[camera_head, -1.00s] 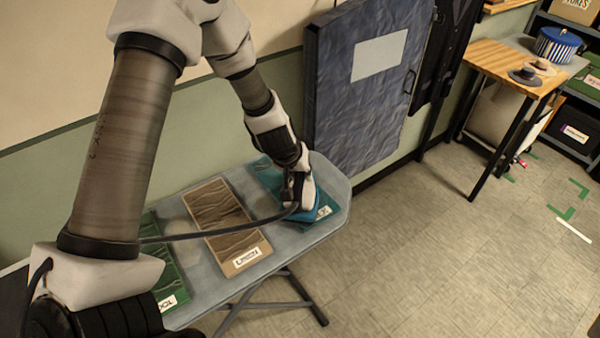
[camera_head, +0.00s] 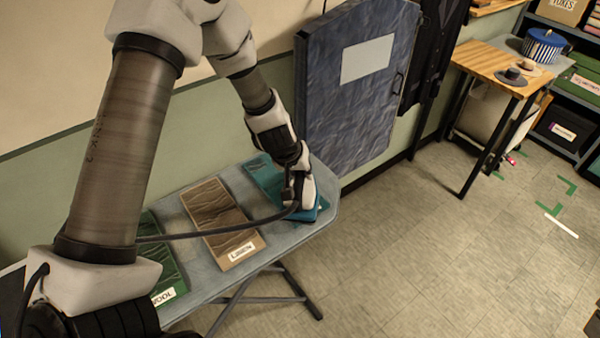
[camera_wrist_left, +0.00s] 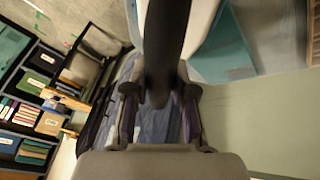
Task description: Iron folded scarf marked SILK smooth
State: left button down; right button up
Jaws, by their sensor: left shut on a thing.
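My left gripper (camera_head: 291,187) is shut on an iron (camera_head: 308,207), with a teal lower part and a dark cord, at the right end of the ironing board (camera_head: 327,178). The iron is over the front part of a teal folded scarf (camera_head: 262,174) and hides its label. I cannot tell whether it touches the cloth. The scarf's visible back part shows creases. In the left wrist view the gripper's fingers (camera_wrist_left: 160,115) are on either side of the dark handle (camera_wrist_left: 165,45). My right gripper is not in view.
A brown creased cloth labelled LINEN (camera_head: 215,207) and a green cloth labelled WOOL (camera_head: 163,255) lie left of the scarf. A blue wrinkled panel (camera_head: 350,110) stands behind the board. A wooden table (camera_head: 490,65) and shelves are at right. The floor between is clear.

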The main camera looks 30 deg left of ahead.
pick_arm(q)
jog(key=r+p, duration=0.2)
jog(key=r, duration=0.1)
jog(key=shift+d+r, duration=0.2)
jog(key=shift+r, duration=0.1)
jog(key=shift+a+r+p, duration=0.15)
jog(key=shift+r+p, duration=0.25)
jog(key=shift+p, duration=0.2)
